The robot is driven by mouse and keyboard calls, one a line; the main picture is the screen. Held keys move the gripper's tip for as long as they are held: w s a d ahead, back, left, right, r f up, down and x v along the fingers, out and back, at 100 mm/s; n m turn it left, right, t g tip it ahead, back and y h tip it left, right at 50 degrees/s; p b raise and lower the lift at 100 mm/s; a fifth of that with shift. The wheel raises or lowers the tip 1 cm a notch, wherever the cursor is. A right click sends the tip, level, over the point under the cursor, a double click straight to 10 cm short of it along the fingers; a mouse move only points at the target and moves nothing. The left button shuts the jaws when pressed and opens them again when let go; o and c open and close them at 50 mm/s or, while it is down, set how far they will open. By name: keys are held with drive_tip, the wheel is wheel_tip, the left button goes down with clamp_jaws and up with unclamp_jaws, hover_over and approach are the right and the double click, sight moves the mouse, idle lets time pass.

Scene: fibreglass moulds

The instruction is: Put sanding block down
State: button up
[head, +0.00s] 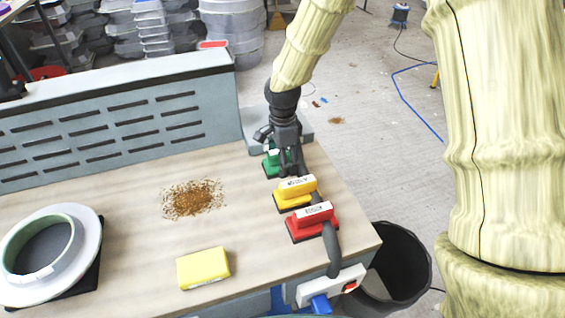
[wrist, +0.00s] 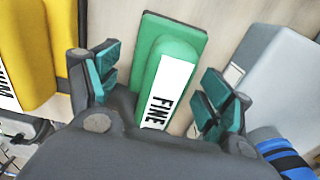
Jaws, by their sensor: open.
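Three sanding blocks stand in a row near the right edge of the workbench: a green one (head: 271,163), a yellow one (head: 297,190) and a red one (head: 312,220). My gripper (head: 287,165) is over the green block, at the far end of the row. In the wrist view the green block (wrist: 172,75), labelled FINE, lies between the open fingers of my gripper (wrist: 160,90), with gaps on both sides. The yellow block (wrist: 30,50) shows at the left there. The green block appears to rest on the bench; my gripper partly hides it in the head view.
The wooden bench top (head: 130,195) carries a pile of brown dust (head: 193,199), a yellow sponge-like block (head: 203,268) and a round mould (head: 45,250). A grey box (head: 256,130) stands behind the green block. A black bin (head: 405,270) stands off the bench's right edge.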

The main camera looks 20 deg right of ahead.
wheel_tip(320, 180, up, 10)
drive_tip(key=shift+r+b, duration=0.2)
drive_tip(key=shift+b, duration=0.65)
